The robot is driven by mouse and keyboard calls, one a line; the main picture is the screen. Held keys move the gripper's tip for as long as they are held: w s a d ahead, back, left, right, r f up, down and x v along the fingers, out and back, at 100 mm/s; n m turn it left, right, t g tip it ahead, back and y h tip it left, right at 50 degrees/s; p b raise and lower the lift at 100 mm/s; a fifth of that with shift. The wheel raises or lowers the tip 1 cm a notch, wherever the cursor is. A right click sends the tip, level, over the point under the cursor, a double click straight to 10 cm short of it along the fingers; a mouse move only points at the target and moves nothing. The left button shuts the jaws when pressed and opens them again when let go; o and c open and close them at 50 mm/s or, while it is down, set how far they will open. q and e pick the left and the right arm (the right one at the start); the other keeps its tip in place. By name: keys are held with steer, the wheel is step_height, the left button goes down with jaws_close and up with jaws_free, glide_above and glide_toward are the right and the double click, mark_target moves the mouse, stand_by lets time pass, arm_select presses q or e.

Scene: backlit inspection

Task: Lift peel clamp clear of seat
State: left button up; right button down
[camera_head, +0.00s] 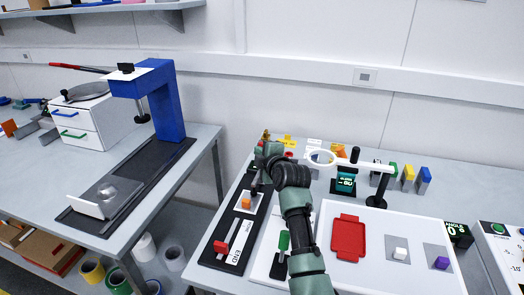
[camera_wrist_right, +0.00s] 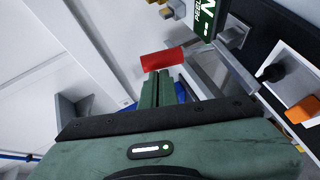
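My right arm reaches in from the bottom of the head view, and its gripper (camera_head: 263,168) is over the far end of a black peel fixture (camera_head: 214,257). In the right wrist view the fingers (camera_wrist_right: 160,88) run close together towards a red block (camera_wrist_right: 163,59), which may be the peel clamp. The block lies across the fingertips; whether they hold it or it lies just beyond them I cannot tell. A dark green display (camera_wrist_right: 207,20) marked PEEL stands beside it. The clamp's seat cannot be made out. My left gripper is not in view.
To the right are a ring magnifier (camera_head: 321,158), a red tray (camera_head: 348,238) and a white panel (camera_head: 390,275). A blue stand (camera_head: 166,100) is on the left table.

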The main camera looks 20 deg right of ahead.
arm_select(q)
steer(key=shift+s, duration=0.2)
arm_select(e)
steer(key=shift+w+d+f, duration=0.25)
steer(key=shift+d, duration=0.25)
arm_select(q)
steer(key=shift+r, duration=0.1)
